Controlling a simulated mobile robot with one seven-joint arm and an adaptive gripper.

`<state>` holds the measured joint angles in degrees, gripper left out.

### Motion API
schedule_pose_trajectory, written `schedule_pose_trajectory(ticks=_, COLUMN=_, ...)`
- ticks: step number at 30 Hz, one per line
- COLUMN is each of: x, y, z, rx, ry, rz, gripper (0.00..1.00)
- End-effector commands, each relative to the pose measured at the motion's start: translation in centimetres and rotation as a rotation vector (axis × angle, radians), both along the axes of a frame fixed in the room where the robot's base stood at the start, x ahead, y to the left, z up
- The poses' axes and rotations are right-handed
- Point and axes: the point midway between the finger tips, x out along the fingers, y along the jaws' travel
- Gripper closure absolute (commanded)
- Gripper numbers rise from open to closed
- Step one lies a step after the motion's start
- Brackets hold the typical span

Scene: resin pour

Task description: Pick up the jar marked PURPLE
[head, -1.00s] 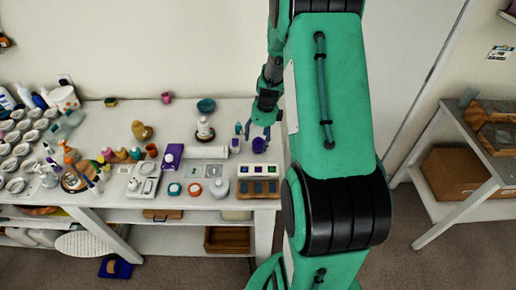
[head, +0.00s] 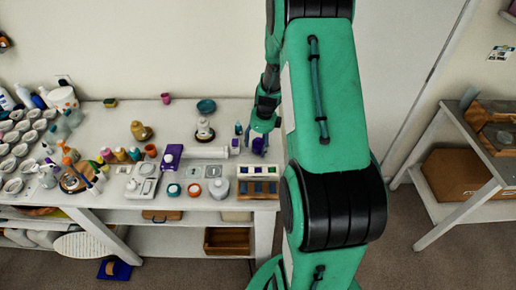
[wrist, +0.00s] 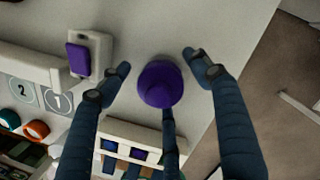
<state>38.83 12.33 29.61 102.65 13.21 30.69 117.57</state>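A purple jar (head: 259,146) stands on the white table near its right end. In the wrist view the purple jar (wrist: 160,84) is seen from above, roughly between my fingers; no marking on it can be read. My gripper (head: 262,130) is just above and around the jar in the head view, partly covering it. In the wrist view my gripper (wrist: 158,66) is open, with a gap between the jar and the fingertips on its left and right. A third finger reaches up close to the jar's near side; I cannot tell whether it touches.
A white holder with a purple piece (wrist: 78,58) stands left of the jar. A rack with coloured squares (head: 258,188) sits at the table's front edge. The table's right edge is close to the jar.

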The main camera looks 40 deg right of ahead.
Motion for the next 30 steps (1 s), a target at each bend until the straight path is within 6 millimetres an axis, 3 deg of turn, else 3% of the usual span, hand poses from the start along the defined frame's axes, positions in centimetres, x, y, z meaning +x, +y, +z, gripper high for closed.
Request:
schedule_pose_trajectory(ticks=1, x=0.0, y=0.0, z=0.0, rx=0.0, ry=0.0, rz=0.0, gripper=0.51)
schedule_pose_trajectory(ticks=6, x=0.0, y=0.0, z=0.0, rx=0.0, ry=0.0, rz=0.0, gripper=0.85)
schedule_pose_trajectory(ticks=19, x=0.0, y=0.0, z=0.8, rx=-0.001, ry=-0.001, rz=0.001, gripper=0.85)
schedule_pose_trajectory(ticks=30, x=0.1, y=-0.1, z=5.7, rx=-0.002, ry=-0.003, rz=0.0, gripper=0.85)
